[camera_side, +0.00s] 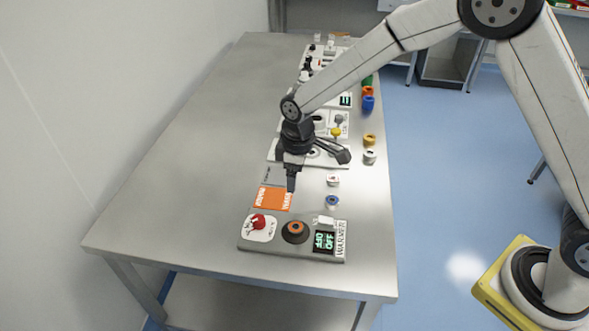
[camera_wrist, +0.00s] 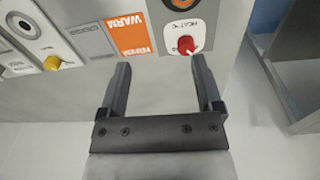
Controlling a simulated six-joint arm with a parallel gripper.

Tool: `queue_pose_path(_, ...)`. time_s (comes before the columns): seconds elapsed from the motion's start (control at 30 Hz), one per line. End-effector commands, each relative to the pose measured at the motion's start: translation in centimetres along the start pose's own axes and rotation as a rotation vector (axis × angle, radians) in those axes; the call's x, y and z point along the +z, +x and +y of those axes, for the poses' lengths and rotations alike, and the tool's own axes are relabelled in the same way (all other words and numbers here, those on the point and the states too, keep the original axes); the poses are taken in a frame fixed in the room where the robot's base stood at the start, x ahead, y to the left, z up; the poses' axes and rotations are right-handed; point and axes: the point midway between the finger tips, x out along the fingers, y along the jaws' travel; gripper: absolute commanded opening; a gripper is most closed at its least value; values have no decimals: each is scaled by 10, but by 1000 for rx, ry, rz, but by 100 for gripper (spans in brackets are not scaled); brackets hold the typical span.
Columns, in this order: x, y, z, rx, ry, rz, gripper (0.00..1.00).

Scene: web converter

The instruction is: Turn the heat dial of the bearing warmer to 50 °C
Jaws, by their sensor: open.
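The bearing warmer (camera_side: 270,246) is a grey panel at the near end of the steel table. Its red heat dial (camera_side: 258,221) sits on a white scale plate at the panel's left. In the wrist view the red dial (camera_wrist: 186,45) lies just beyond the fingertips, nearer the right finger. The pointer's exact setting is too small to read. A dark display (camera_side: 325,242) with green characters, including "OFF", is at the panel's right. My gripper (camera_side: 291,188) is open and empty, above the table behind the panel; its two fingers (camera_wrist: 160,61) point toward the panel in the wrist view.
A black knob with an orange ring (camera_side: 295,230) stands beside the dial. An orange label (camera_side: 273,198) lies behind the panel. More panels continue behind. The table's left side (camera_side: 190,150) is clear.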

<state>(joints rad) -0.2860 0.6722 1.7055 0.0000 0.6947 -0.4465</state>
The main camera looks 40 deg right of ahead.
Motion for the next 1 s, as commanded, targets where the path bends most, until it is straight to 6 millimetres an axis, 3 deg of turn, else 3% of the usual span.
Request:
queue_pose_path(0.2,-48,32,-20,-23,-181,-35,84)
queue_pose_path(0.4,-72,50,-34,-36,-286,-53,84)
queue_pose_path(1.0,-76,69,-38,-41,-315,-59,84)
